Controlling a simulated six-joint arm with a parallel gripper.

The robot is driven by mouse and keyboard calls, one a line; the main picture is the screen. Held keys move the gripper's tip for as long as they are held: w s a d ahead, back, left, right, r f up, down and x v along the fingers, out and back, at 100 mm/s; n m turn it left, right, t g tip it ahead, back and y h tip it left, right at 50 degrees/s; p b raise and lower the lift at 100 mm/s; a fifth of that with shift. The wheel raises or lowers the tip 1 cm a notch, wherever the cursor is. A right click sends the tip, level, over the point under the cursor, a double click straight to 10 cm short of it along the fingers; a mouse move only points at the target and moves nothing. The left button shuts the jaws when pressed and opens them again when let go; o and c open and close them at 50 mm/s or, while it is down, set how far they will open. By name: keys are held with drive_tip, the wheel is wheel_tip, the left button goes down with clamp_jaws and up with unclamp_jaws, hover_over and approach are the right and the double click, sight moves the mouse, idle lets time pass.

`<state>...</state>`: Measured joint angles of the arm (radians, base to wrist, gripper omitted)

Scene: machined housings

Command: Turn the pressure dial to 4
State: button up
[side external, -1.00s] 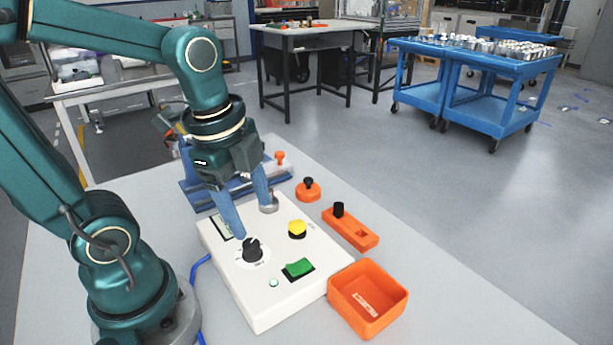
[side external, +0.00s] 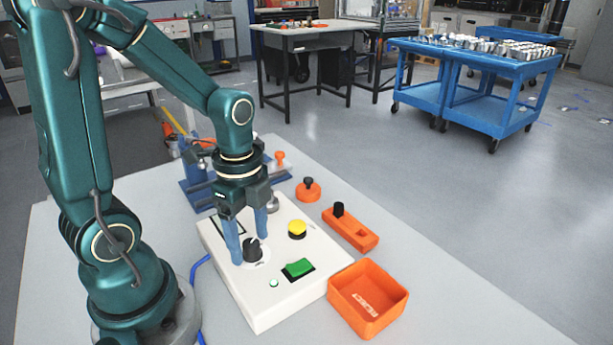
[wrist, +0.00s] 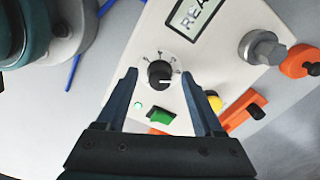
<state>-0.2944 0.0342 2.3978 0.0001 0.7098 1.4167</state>
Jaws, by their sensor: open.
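The pressure dial is a black knob (side external: 253,250) on a round white scale, set in the white control panel (side external: 262,308). In the wrist view the knob (wrist: 159,73) shows a white pointer line, and the scale marks are too small to read. My gripper (side external: 248,256) points down over the panel with its blue fingers apart. In the wrist view my gripper (wrist: 161,84) has one finger on each side of the dial, with visible gaps. I cannot tell whether a fingertip touches the knob.
The panel also carries a yellow button (side external: 297,228), a green switch (side external: 299,269), a metal knob (wrist: 262,47) and a display (wrist: 195,15). An orange bin (side external: 368,300) stands at the panel's right. Orange fixtures (side external: 350,230) lie behind it. A blue cable (side external: 198,270) runs along the left.

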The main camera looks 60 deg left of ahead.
clamp_jaws()
drive_tip(key=shift+n, duration=0.3)
drive_tip(key=n, duration=1.2)
drive_tip(key=shift+d+n, duration=0.1)
drive_tip(key=shift+n, duration=2.4)
